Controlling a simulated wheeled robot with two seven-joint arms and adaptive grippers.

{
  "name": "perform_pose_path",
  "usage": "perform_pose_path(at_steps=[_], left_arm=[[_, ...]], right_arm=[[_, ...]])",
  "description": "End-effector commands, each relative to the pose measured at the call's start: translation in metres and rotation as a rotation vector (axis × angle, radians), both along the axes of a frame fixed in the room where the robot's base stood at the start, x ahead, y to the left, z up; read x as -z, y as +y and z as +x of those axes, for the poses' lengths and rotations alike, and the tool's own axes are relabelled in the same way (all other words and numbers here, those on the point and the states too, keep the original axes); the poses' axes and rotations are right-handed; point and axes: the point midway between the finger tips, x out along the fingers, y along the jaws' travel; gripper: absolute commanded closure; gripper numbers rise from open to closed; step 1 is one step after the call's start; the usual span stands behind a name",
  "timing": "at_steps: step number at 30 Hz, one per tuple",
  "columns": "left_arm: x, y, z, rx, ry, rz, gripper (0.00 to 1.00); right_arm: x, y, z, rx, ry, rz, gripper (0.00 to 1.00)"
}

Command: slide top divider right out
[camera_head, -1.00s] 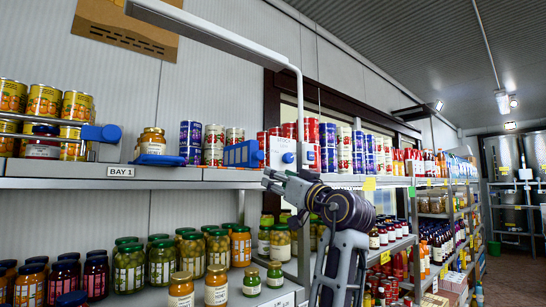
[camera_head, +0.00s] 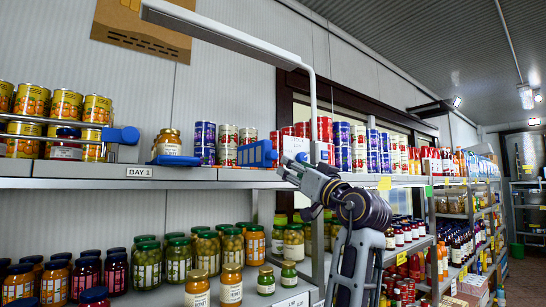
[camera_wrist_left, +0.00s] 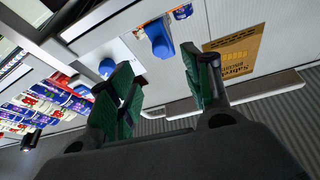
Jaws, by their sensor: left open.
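A blue divider (camera_head: 258,153) stands on the top shelf, right of the middle cans. Beside its right end is a white block (camera_head: 296,147) with a blue knob, at the foot of a white post. Another blue divider part with a knob (camera_head: 124,135) stands at left, by the yellow cans. Contact cannot be told.
A jar (camera_head: 168,143) stands on a blue holder on the top shelf (camera_head: 100,183). Cans stand close behind the blue divider. Jars fill the lower shelf (camera_head: 150,296). A white lamp arm (camera_head: 225,40) hangs above. The shelf front left of the gripper is clear.

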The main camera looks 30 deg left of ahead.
Motion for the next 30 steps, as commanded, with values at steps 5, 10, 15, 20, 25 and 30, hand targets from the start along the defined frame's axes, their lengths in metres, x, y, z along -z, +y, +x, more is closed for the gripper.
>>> perform_pose_path(at_steps=[5,10,15,20,25,30], left_arm=[[-0.008,0.013,0.007,-0.001,0.0,-0.001,0.51],[-0.016,0.029,0.015,-0.002,0.0,0.0,0.51],[-0.023,0.046,0.025,-0.002,0.002,0.0,0.51],[-0.031,0.061,0.033,-0.001,0.0,-0.001,0.51],[-0.038,0.078,0.042,-0.001,0.0,0.0,0.51],[-0.045,0.092,0.05,-0.002,0.002,0.0,0.51]], right_arm=[[-0.007,0.001,0.0,0.0,0.001,0.001,0.6],[-0.015,0.004,-0.001,0.002,0.002,0.004,0.6],[-0.023,0.011,-0.002,0.004,0.002,0.011,0.6],[-0.03,0.013,-0.002,0.005,0.003,0.013,0.6],[-0.037,0.011,-0.002,0.004,0.002,0.011,0.6],[-0.044,0.006,-0.002,0.002,0.002,0.007,0.6]])
